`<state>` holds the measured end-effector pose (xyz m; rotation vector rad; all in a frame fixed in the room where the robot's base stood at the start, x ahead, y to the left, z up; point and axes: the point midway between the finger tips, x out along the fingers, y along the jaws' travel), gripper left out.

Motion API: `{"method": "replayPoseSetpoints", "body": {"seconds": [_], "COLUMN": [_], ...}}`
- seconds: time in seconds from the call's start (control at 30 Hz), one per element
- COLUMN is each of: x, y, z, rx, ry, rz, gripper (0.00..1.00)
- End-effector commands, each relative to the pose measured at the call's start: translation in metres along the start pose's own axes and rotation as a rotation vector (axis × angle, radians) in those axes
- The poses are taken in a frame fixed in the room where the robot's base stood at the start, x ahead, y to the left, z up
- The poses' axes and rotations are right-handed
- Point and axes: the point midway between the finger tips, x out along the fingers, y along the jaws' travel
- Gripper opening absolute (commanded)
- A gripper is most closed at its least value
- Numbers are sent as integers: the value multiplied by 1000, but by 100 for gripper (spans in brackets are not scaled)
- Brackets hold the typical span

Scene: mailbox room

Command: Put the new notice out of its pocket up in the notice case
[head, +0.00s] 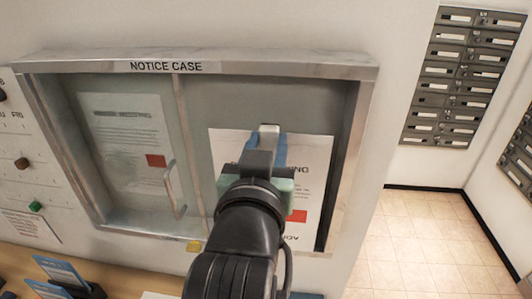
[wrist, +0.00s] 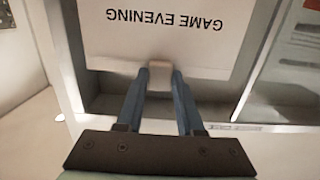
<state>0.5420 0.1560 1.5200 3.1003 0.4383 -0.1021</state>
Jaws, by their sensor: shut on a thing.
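The notice case (head: 275,70) hangs on the wall, its right half open. A white notice (head: 316,150) headed GAME EVENING stands upright inside that half. Its heading reads upside down in the wrist view, where the notice (wrist: 120,45) fills the upper middle. My gripper (head: 266,142) reaches into the open half. Its blue fingers are shut on a pale tab (wrist: 160,76) at the notice's top edge. My arm hides the notice's lower left part. I cannot tell whether the notice touches the back panel.
The case's glass pane (head: 130,200) with a handle (head: 174,190) covers the left half, an older sheet (head: 122,115) behind it. A wooden ledge (head: 120,275) with blue leaflets (head: 60,270) is below. Mailboxes (head: 458,75) are at right, above open floor.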

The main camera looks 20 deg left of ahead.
Motion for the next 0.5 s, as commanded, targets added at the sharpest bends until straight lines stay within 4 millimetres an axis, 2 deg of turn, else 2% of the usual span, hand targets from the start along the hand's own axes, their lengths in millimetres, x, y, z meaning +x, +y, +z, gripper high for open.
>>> {"method": "replayPoseSetpoints", "body": {"seconds": [0.5], "x": [48], "y": [0], "z": [-4], "rx": [0], "ry": [1], "rz": [0], "gripper": [0]}}
